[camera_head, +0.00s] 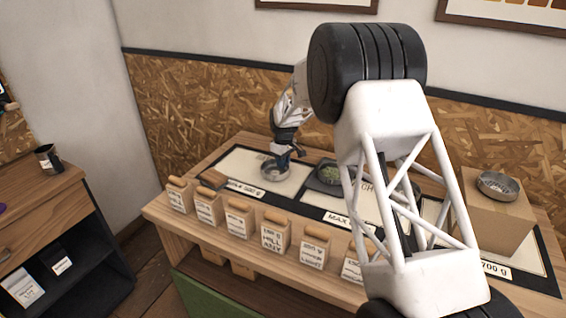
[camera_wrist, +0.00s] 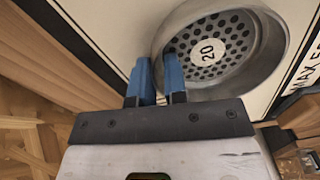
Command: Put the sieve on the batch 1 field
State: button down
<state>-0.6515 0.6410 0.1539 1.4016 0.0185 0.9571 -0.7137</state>
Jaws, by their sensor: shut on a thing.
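The sieve is a round grey metal bowl with a perforated bottom marked 20; it shows in the wrist view (camera_wrist: 271,62) and in the head view (camera_head: 275,173). My gripper (camera_wrist: 160,70) has its blue fingers closed on the sieve's near-left rim; in the head view the gripper (camera_head: 284,158) is just above it. The sieve is over the left cream field (camera_head: 235,163); I cannot tell whether it touches the surface. That field's lettering is mostly hidden, so its batch number is unreadable. A middle cream field (camera_head: 345,205) shows the letters CH.
A dark tray (camera_head: 318,185) with green beans stands right of the sieve. Another metal dish (camera_head: 497,186) sits on a box (camera_head: 490,225) at the right. Several labelled blocks (camera_head: 240,218) line the front edge.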

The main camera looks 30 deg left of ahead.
jog(key=c, duration=1.1)
grip_release()
jog(key=shift+c, duration=0.2)
jog(key=shift+r, duration=0.1)
notch_tip(320, 180, up, 12)
jog(key=shift+w, duration=0.15)
jog(key=shift+d, duration=0.15)
